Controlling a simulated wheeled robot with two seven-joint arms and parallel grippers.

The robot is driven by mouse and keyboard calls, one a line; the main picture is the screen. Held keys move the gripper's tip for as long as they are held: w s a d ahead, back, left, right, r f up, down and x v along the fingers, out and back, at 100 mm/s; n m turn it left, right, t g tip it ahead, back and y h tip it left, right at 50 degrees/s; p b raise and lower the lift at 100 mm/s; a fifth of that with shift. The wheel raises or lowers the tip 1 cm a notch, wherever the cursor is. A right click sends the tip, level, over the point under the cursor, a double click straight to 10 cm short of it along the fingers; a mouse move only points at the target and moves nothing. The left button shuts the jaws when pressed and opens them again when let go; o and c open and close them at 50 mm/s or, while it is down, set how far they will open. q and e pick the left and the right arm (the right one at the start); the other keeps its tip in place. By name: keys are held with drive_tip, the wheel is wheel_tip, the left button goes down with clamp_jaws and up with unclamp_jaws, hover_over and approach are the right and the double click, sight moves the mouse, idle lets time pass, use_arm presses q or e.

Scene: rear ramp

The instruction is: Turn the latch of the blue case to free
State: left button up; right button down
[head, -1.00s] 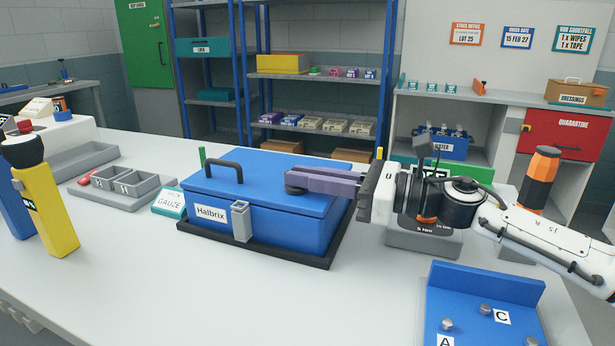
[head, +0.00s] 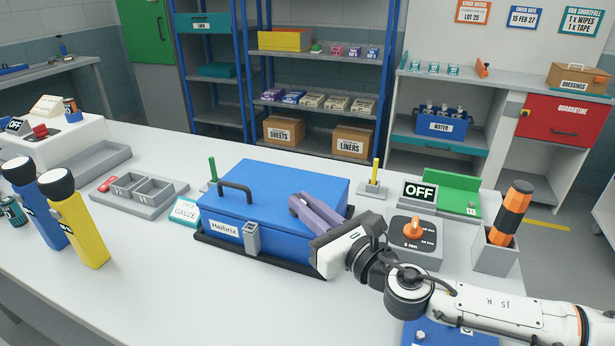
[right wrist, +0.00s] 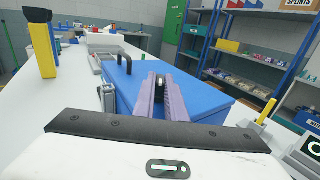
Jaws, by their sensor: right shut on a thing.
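The blue case (head: 222,215), labelled Halbrix, sits closed on a dark base on the table. It has a black handle on its lid and a grey clasp (head: 252,238) on its front. My right gripper (head: 296,203) reaches over the lid from the right. Its purple fingers are shut on the latch (right wrist: 160,82), a small dark piece on the lid. The fingers hide most of the latch, so its exact angle cannot be told. In the right wrist view the fingers (right wrist: 161,80) lie over the blue lid (right wrist: 203,97). My left gripper is not in view.
A gauze box (head: 184,211) and a grey tray (head: 140,193) stand left of the case. Two torches (head: 78,225) stand further left. A dial box (head: 416,240), an OFF sign (head: 419,191) and a yellow post (head: 375,172) stand to the right.

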drive_tip(key=m+t+h, duration=0.1)
drive_tip(key=h, duration=0.1)
drive_tip(key=a+m+t+h, duration=0.1)
drive_tip(key=m, duration=0.1)
drive_tip(key=shift+s+h+p, duration=0.2)
drive_tip(key=shift+h+p, duration=0.15)
drive_tip(key=shift+h, duration=0.05)
drive_tip(key=m+t+h, duration=0.1)
drive_tip(key=m+h, duration=0.1)
drive_tip(key=h, duration=0.2)
drive_tip(key=shift+a+m, duration=0.15)
drive_tip(key=shift+m, duration=0.25)
drive_tip(key=m+h, duration=0.1)
drive_tip(key=h, duration=0.1)
drive_tip(key=m+h, duration=0.1)
drive_tip(key=h, duration=0.1)
drive_tip(key=m+h, duration=0.1)
drive_tip(key=h, duration=0.1)
drive_tip(key=shift+a+m, duration=0.3)
drive_tip(key=shift+m, duration=0.1)
drive_tip(key=shift+w+m+g+h, duration=0.1)
drive_tip(key=shift+m+g+h, duration=0.7)
drive_tip(key=shift+h, duration=0.7)
drive_tip(key=c, duration=1.8)
unclamp_jaws()
drive_tip(key=shift+w, duration=0.1)
